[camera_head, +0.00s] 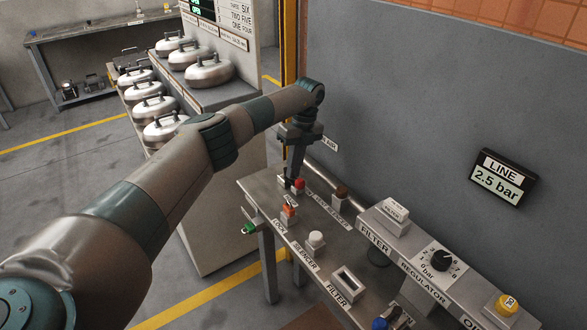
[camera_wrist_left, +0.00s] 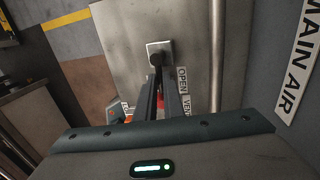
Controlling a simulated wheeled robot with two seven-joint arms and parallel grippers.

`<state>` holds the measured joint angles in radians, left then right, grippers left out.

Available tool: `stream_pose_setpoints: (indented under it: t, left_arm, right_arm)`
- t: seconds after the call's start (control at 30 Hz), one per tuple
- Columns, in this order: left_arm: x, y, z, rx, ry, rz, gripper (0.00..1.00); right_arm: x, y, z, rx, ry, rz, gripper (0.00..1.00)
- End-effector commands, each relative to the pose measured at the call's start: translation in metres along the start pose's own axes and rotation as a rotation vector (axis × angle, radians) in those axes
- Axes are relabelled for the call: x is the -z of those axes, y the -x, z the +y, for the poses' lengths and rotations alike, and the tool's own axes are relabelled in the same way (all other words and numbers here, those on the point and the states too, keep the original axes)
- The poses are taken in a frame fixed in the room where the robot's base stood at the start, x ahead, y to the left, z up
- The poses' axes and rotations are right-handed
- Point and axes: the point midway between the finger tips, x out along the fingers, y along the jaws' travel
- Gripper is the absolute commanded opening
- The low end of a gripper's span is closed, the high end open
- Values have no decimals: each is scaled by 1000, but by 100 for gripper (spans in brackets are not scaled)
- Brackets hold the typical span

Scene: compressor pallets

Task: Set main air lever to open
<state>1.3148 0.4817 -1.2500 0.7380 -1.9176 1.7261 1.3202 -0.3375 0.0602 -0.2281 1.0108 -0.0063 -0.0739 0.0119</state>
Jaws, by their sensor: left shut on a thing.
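My left gripper (camera_head: 291,178) reaches down to the far end of the grey bench (camera_head: 262,188). In the left wrist view its two fingers (camera_wrist_left: 160,88) are close together, shut on the dark main air lever (camera_wrist_left: 158,58). The lever stands on a pale square plate (camera_wrist_left: 152,47). An OPEN label (camera_wrist_left: 182,80) and a VENT label (camera_wrist_left: 187,107) lie to the right of the fingers. The MAIN AIR sign (camera_wrist_left: 300,65) is on the wall at right. The fingers hide most of the lever, so its exact setting cannot be told. My right gripper is out of view.
A red knob (camera_head: 299,183) and an orange-red lock part (camera_head: 289,210) are close to the gripper. The silencer (camera_head: 316,239), filter box (camera_head: 395,210) and regulator knob (camera_head: 441,260) are nearer. Silver domed compressors (camera_head: 208,72) stand left. The grey wall (camera_head: 420,110) bounds the bench.

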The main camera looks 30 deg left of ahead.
Motion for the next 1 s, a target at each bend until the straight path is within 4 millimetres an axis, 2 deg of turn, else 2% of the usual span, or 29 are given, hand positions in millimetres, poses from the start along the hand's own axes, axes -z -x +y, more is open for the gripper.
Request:
stream_pose_setpoints:
  t: [0.2,0.23,0.3,0.73,0.87,1.0]
  left_arm:
    - [-2,2,-1,5,0,-4,0]
    - [-2,2,-1,5,0,-4,13]
    - [-1,2,0,4,0,-4,27]
    - [-1,4,0,2,-2,-2,27]
    - [-1,14,-1,2,-1,-2,27]
    - [-1,32,-1,4,-1,-3,27]
  right_arm:
    - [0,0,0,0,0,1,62]
    - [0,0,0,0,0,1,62]
    - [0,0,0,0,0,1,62]
    - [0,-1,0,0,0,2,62]
    - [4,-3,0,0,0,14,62]
    - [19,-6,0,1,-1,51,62]
